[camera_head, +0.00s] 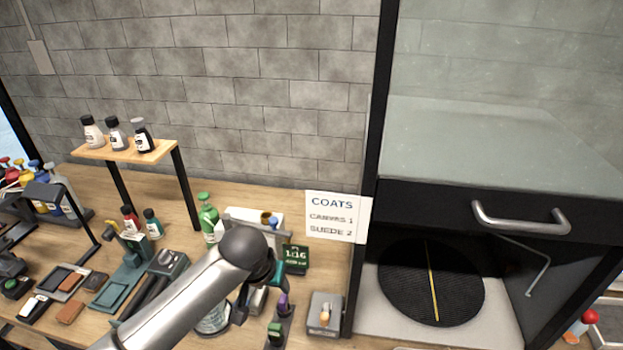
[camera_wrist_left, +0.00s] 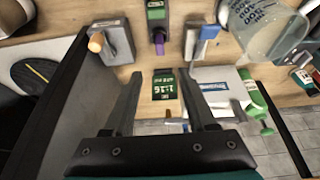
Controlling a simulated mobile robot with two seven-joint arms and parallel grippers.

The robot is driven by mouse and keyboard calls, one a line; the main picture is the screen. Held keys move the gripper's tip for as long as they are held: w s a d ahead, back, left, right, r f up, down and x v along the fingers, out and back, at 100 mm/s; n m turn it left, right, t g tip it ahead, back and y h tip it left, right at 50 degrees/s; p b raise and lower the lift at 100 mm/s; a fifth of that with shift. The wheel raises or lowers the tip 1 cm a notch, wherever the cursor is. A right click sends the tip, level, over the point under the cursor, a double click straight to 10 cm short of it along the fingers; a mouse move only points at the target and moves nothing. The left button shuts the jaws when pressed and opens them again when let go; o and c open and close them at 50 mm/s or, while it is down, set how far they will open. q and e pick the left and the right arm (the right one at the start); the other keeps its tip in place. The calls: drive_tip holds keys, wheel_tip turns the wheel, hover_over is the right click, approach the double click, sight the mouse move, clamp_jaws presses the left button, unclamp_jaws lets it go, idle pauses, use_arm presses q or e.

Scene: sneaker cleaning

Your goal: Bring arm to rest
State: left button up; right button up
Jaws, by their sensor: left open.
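My left gripper (camera_head: 258,296) is on the arm that comes in from the lower left in the head view. It hangs over the right part of the wooden workbench, partly hidden by its own wrist. In the left wrist view my left gripper (camera_wrist_left: 159,76) shows two dark fingers spread wide apart with nothing held between them. A green display reading 1:16 (camera_wrist_left: 163,86) shows beyond and between the fingers; it also stands right of the gripper in the head view (camera_head: 296,259). My right gripper is in neither view.
A clear cup (camera_head: 212,320) stands below the forearm. A grey box with an orange knob (camera_head: 325,313), a green bottle (camera_head: 209,219) and a COATS sign (camera_head: 337,217) are close by. The dark cabinet with a metal handle (camera_head: 522,219) bounds the right; a bottle shelf (camera_head: 120,151) stands left.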

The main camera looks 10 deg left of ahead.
use_arm(q)
drive_tip(key=s+d+f+m+h, duration=0.1)
drive_tip(key=s+d+f+m, duration=0.15)
drive_tip(key=s, duration=0.95)
drive_tip(key=s+a+r+g, duration=0.1)
drive_tip(key=s+a, duration=0.3)
drive_tip(key=s, duration=0.7)
drive_tip(key=s+f+g+y+b, duration=0.15)
drive_tip(key=f+b, duration=0.25)
drive_tip(key=f, duration=1.2)
drive_tip(key=s+f+h+b, duration=0.15)
drive_tip(key=f+b, duration=0.35)
drive_tip(key=f, duration=1.1)
drive_tip(key=s+a+f+b, duration=0.1)
drive_tip(key=s+f+b, duration=0.2)
drive_tip(key=s+f, duration=0.4)
drive_tip(key=s+a+f+g+y+b, duration=0.1)
drive_tip(key=s+f+b, duration=0.2)
drive_tip(key=s+f, duration=0.5)
wheel_tip(320, 180, down, 4)
drive_tip(key=shift+a, duration=0.3)
drive_tip(key=shift+n, duration=0.25)
